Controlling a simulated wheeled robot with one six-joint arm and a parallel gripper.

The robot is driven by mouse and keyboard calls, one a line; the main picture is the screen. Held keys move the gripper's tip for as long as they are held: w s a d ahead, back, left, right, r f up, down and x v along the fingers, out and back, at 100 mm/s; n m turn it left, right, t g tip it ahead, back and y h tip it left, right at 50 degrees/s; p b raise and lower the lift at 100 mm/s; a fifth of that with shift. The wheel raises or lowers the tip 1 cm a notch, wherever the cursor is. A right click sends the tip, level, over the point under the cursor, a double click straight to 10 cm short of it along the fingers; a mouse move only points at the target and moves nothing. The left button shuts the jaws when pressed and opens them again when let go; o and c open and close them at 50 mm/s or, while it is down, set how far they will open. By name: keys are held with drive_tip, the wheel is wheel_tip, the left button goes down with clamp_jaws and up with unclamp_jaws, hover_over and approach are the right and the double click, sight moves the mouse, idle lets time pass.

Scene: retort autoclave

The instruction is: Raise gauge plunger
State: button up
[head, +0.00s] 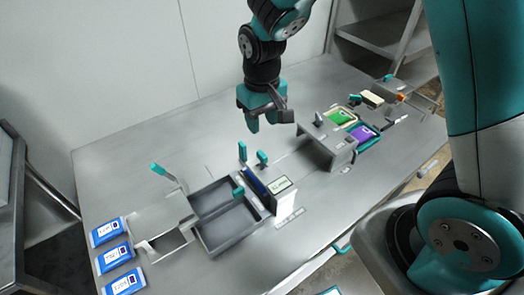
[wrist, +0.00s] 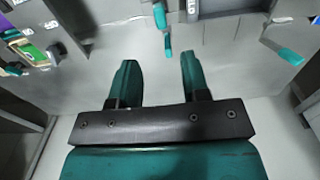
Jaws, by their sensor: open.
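My gripper (head: 271,119) hangs over the back middle of the steel table, jaws open and empty. Its two teal fingers also show in the wrist view (wrist: 158,63), with nothing between them. A gauge-like station with a dark blue plate and white label (head: 280,184) stands at the table's middle. An upright teal handle (head: 242,151) and a shorter teal knob (head: 262,158) stand behind it. Two teal pieces, one upper (wrist: 160,16) and one lower (wrist: 168,46), show beyond the fingertips in the wrist view. I cannot tell which teal piece is the plunger. My gripper touches none of them.
Two grey trays (head: 232,238) lie left of the station. A teal-tipped lever (head: 158,169) and several blue-white pouches (head: 113,257) are further left. A grey block (head: 322,153), a green pouch (head: 339,117) and a purple pouch (head: 362,134) are right. The table's back left is clear.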

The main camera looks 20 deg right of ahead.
sight(262, 154)
wheel_tip(262, 154, down, 11)
drive_tip(key=shift+f+p, duration=0.2)
drive_tip(key=shift+p, duration=0.5)
